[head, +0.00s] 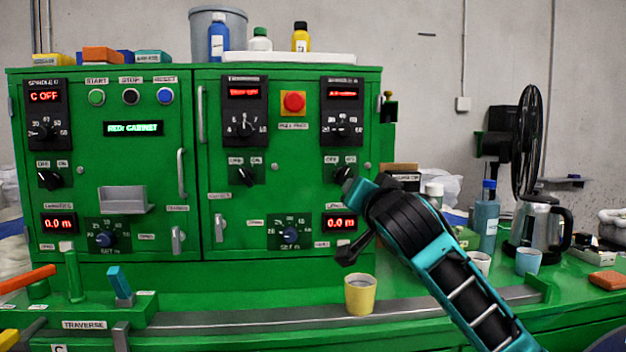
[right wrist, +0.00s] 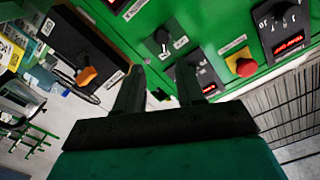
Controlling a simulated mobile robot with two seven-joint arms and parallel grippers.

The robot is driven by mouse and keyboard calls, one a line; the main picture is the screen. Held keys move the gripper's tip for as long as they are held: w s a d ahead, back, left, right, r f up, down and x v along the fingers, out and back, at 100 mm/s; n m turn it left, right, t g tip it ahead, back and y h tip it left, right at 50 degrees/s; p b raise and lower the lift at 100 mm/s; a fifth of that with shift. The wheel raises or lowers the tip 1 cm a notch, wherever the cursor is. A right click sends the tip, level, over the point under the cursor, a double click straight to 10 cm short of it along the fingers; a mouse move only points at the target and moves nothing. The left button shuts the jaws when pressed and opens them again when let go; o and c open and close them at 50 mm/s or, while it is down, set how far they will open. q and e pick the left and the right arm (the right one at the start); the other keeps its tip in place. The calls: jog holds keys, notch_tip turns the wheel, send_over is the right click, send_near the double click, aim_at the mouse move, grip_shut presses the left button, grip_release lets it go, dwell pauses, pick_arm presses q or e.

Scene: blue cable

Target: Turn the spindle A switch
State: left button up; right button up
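Black rotary switches with small plates above them sit on the green cabinet in the head view: one at the left (head: 50,178), one in the middle (head: 243,175) and one at the right (head: 343,173). Labels are too small to tell which is spindle A. My right gripper is close to the right switch, its fingers partly hidden by the wrist in the head view. In the right wrist view my right gripper (right wrist: 160,70) is open and empty. A black switch (right wrist: 163,40) with a white pointer shows just beyond its fingertips, apparently not gripped. My left gripper is not in view.
A red button (head: 293,103) sits between two dial panels, left of my right arm. A yellow cup (head: 360,294) stands on the ledge below my wrist. A fan (head: 528,140), kettle (head: 540,226) and bottle (head: 486,218) stand at the right.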

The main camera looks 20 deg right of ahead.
aim_at(344, 177)
jog(key=x, duration=0.4)
jog(key=r+p+x, duration=0.1)
jog(key=x, duration=0.8)
jog(key=shift+r+p, duration=0.15)
jog(key=shift+p, duration=0.2)
grip_shut()
